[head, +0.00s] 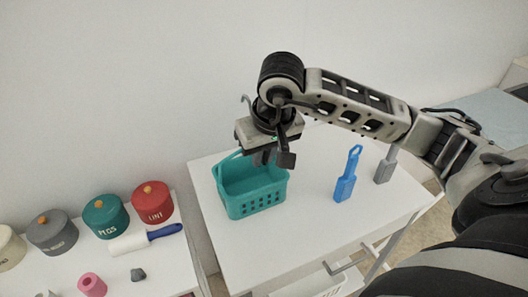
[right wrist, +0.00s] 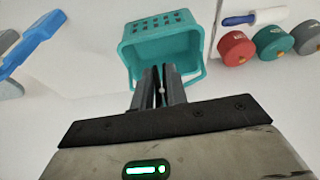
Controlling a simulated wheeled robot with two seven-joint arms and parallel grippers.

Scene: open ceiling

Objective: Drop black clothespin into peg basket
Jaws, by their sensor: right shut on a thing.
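The teal peg basket (head: 258,200) stands on the white table, its handle folded to one side. It also shows in the right wrist view (right wrist: 163,45), just beyond the fingertips. My right gripper (head: 272,158) is above the basket, over its back part, pointing down. Its fingers (right wrist: 163,80) are shut on a thin dark thing, which fits the black clothespin (right wrist: 162,92); it is mostly hidden between the fingers. The basket's inside is largely hidden in the head view. My left gripper is not in view.
The table front is clear.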

